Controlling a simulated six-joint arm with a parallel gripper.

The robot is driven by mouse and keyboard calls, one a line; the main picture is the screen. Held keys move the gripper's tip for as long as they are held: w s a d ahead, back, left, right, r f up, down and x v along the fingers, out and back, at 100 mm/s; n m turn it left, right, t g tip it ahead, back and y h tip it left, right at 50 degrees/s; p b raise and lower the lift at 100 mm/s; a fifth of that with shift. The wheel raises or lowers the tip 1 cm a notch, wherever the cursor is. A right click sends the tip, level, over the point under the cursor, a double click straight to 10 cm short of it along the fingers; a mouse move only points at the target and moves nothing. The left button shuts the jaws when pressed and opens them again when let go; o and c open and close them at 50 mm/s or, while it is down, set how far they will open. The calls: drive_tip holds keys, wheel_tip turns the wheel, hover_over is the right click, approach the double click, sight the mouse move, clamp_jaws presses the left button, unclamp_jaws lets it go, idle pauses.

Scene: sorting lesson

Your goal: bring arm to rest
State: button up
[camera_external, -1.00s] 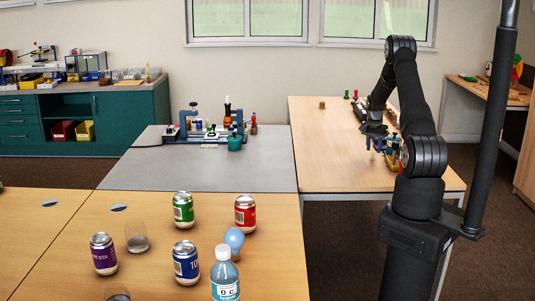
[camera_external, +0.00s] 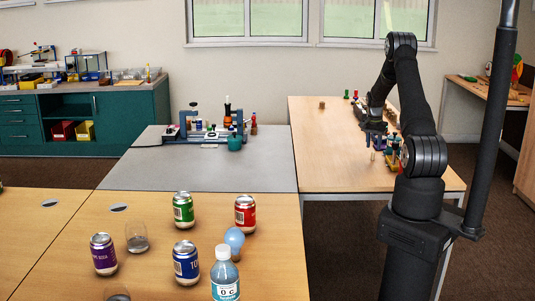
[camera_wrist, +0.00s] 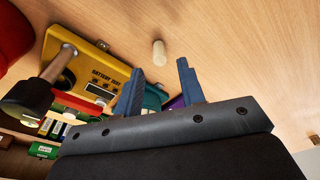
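My gripper (camera_external: 376,143) hangs over the right-hand wooden table (camera_external: 325,155) in the external view, above the objects near that table's right side. In the wrist view its two blue fingers (camera_wrist: 158,88) stand apart with nothing gripped between them. A yellow battery tester (camera_wrist: 92,70) lies to the left of the fingers in the wrist view. A small pale cylinder (camera_wrist: 159,53) stands on the wood beyond the fingertips. Teal and purple things show partly behind the fingers. The gripper body hides what lies below it in the wrist view.
Several cans, including a green one (camera_external: 183,210) and a red one (camera_external: 245,212), and a bottle (camera_external: 225,275) stand on the front table. A grey table (camera_external: 215,170) carries a device. A dark pole (camera_external: 492,130) rises right of my arm. The right-hand table's left half is mostly clear.

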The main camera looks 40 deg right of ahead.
sight(373, 152)
wheel_tip(373, 152, up, 7)
drive_tip(key=f, duration=1.1)
drive_tip(key=shift+d+f, duration=0.15)
drive_tip(key=shift+d, duration=0.05)
drive_tip(key=shift+w+d, duration=0.1)
drive_tip(key=r, duration=0.9)
drive_tip(key=shift+w+a+r, duration=0.1)
drive_tip(key=shift+a+r, duration=0.15)
drive_tip(key=shift+r, duration=0.15)
drive_tip(key=w+a, duration=0.3)
drive_tip(key=a, duration=0.7)
drive_tip(key=w+a, duration=0.3)
drive_tip(key=a, duration=0.7)
drive_tip(key=w+a, duration=0.3)
drive_tip(key=a, duration=0.7)
drive_tip(key=s+a, duration=0.4)
drive_tip(key=a, duration=0.7)
drive_tip(key=s+a+m, duration=0.1)
drive_tip(key=s+a, duration=0.4)
drive_tip(key=a, duration=0.6)
drive_tip(key=s+a, duration=0.4)
drive_tip(key=a, duration=0.7)
drive_tip(key=shift+s+a+r+m, duration=0.3)
drive_tip(key=shift+s+a+m, duration=0.05)
drive_tip(key=shift+a+m, duration=0.05)
